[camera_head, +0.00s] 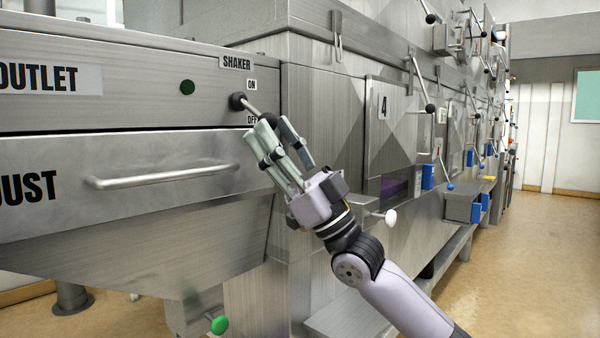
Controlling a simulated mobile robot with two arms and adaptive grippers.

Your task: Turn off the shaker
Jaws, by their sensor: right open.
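The shaker switch (252,106) is on the steel panel under the "SHAKER" label (237,63). It has a black round end at the left, and a metal rod slants right and slightly down from it, between the "ON" label (252,85) and the "OFF" label (252,119). My right gripper (273,127) is open, its fingers pointing up and left at the rod's right end. A dark knob shows between the fingertips; whether they touch it I cannot tell. The fingers partly cover the "OFF" label. My left gripper is not in view.
A dark green round button or lamp (187,87) sits left of the switch. A drawer with a long handle (165,176) lies below. Steel cabinets with levers and blue boxes (428,176) line the right. The floor (540,260) at the right is clear.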

